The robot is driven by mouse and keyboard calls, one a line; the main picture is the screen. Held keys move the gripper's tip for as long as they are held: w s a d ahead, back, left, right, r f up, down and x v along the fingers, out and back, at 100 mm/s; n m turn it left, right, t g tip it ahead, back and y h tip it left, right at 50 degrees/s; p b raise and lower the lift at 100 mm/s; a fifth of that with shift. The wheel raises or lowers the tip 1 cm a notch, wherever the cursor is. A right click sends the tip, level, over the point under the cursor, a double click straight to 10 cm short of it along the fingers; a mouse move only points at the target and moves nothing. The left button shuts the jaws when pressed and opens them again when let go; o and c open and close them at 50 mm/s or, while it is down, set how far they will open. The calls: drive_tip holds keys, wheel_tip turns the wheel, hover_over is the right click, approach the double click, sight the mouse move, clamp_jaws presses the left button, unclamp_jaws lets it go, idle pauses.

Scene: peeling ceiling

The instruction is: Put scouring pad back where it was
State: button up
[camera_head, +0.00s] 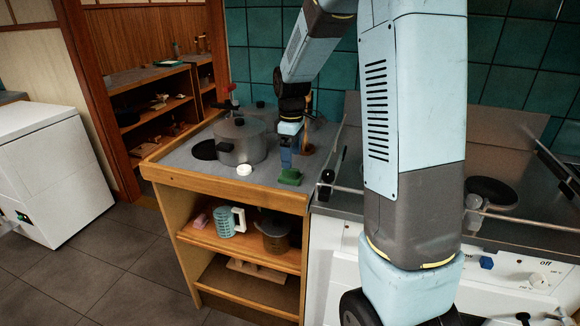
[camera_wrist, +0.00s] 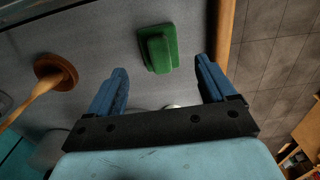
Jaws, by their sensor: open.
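The scouring pad looks like a green block (camera_wrist: 158,48) with a raised middle part. It lies on the grey counter top (camera_wrist: 110,42), close to the counter's wooden edge. In the head view the green pad (camera_head: 290,177) is at the front right of the counter, beside the stove. My gripper (camera_wrist: 160,80) is open, with its two blue fingers apart and nothing between them. The pad lies just beyond the fingertips, roughly centred on the gap. In the head view my gripper (camera_head: 286,158) points down above the counter, close to the pad.
A metal pot (camera_head: 240,142) stands left of my gripper, with a small white round object (camera_head: 244,170) in front. A wooden-handled tool with a brown round base (camera_wrist: 56,73) stands near the left finger. The stove (camera_head: 340,200) adjoins on the right. Shelves below hold a mint-green jug (camera_head: 226,221).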

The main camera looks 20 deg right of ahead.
drive_tip(key=s+r+m+t, duration=0.3)
drive_tip(key=s+r+m, duration=0.2)
drive_tip(key=s+r, duration=0.9)
drive_tip(key=s+r+m+t, duration=0.1)
drive_tip(key=s+m, duration=0.4)
drive_tip(key=s, duration=0.9)
drive_tip(key=shift+a+r+m+t, duration=0.3)
drive_tip(key=shift+m+t, duration=0.1)
drive_tip(key=shift+t, duration=0.4)
drive_tip(key=shift+s, duration=0.1)
